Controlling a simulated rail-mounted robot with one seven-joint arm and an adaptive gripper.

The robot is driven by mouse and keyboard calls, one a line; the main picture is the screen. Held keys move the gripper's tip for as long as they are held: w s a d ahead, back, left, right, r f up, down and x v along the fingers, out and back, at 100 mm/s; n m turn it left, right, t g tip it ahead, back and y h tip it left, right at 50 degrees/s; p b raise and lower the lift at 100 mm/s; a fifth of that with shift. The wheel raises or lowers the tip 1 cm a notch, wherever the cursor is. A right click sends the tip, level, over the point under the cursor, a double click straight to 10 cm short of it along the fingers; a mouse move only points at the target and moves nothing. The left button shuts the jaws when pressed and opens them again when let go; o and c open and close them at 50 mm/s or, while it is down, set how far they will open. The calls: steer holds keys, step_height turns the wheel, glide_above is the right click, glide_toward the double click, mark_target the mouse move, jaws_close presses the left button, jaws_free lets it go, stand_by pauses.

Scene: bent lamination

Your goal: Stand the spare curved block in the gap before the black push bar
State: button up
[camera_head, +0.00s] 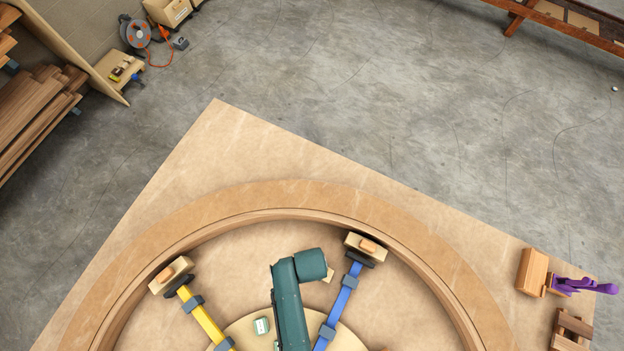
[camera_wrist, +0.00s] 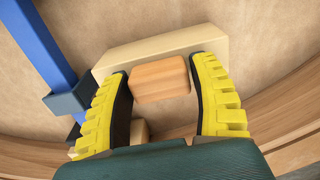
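The spare curved block (camera_wrist: 112,62) is pale wood with an orange-brown grip piece (camera_wrist: 160,78) on top. In the wrist view it lies below my gripper (camera_wrist: 163,66). Its yellow fingers stand on either side of the grip piece, very close to it; whether both press on it is unclear. In the head view my arm hides the gripper, and only a pale corner of the block (camera_head: 329,275) shows beside my wrist. The black push bar (camera_head: 359,258) is at the end of the blue clamp, behind a similar pale block (camera_head: 352,241) against the curved lamination (camera_head: 290,213).
A blue clamp bar (camera_head: 340,305) and a yellow clamp bar (camera_head: 207,322) run outward from a round centre board (camera_head: 243,332). The yellow clamp ends at another block (camera_head: 160,287). A purple clamp (camera_head: 585,286) and wooden blocks (camera_head: 531,272) sit at the table's right corner.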

steer(key=c, duration=0.8)
steer(key=shift+o, duration=0.2)
step_height(320, 180, up, 9)
steer(key=p, duration=0.9)
steer(key=shift+r+p, duration=0.2)
steer(key=shift+p, duration=0.15)
steer(key=shift+r+p, duration=0.65)
steer(key=shift+r, duration=0.7)
